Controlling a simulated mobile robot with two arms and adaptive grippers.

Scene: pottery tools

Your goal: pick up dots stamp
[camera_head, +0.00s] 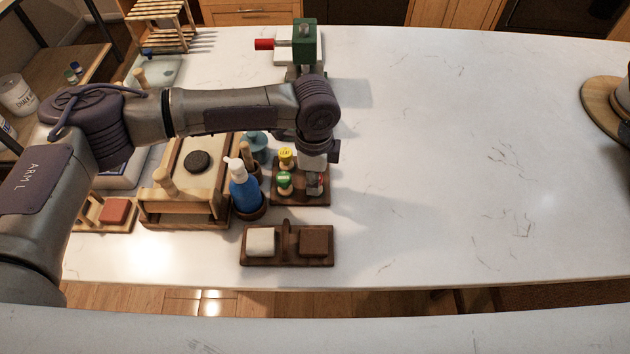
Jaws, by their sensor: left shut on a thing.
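A small dark wooden stamp rack (287,199) stands on the white counter, left of the middle. A yellow-topped stamp (286,156) and a green-topped stamp (284,181) stand in its left part. My left gripper (314,186) points down over the rack's right side, shut on a stamp there. The gripper hides most of this stamp, and its label cannot be read; by its place beside the other two it fits the dots stamp. Whether it is clear of the rack cannot be told. My right gripper is not in view.
A blue pump bottle (243,188) stands close left of the rack. A wooden holder (287,260) with a white and a brown block lies in front. A green tool with a red handle (304,45) stands behind.

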